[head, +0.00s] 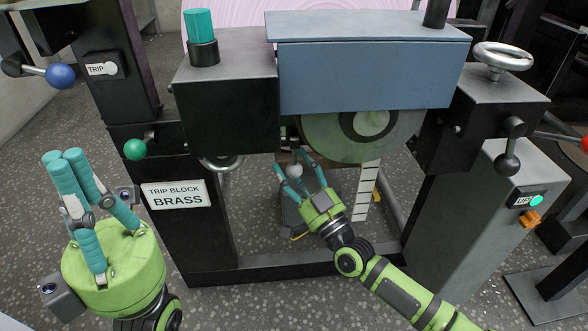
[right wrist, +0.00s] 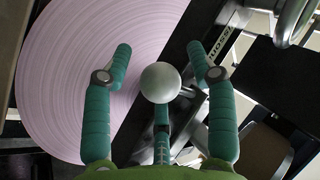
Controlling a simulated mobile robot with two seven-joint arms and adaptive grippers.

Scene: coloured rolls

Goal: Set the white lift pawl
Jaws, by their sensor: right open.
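The white lift pawl's round knob (head: 295,171) shows low in the opening of the black machine frame, under the grey-green disc. My right gripper (head: 292,164) is open there, with its teal fingers spread around the white knob. In the right wrist view the white knob (right wrist: 160,82) sits between the two outer fingers, with a gap on each side. The third finger is below and partly behind it, and I cannot tell whether it touches. The pawl's body is mostly hidden. My left gripper (head: 66,158) is raised at the left, away from the knob, and holds nothing visible.
A black post with a "TRIP BLOCK BRASS" label (head: 177,194) and a green knob (head: 134,149) stand left of the opening. The grey-green disc (head: 360,136) hangs above my right gripper. A white marked scale (head: 366,190) stands close on its right.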

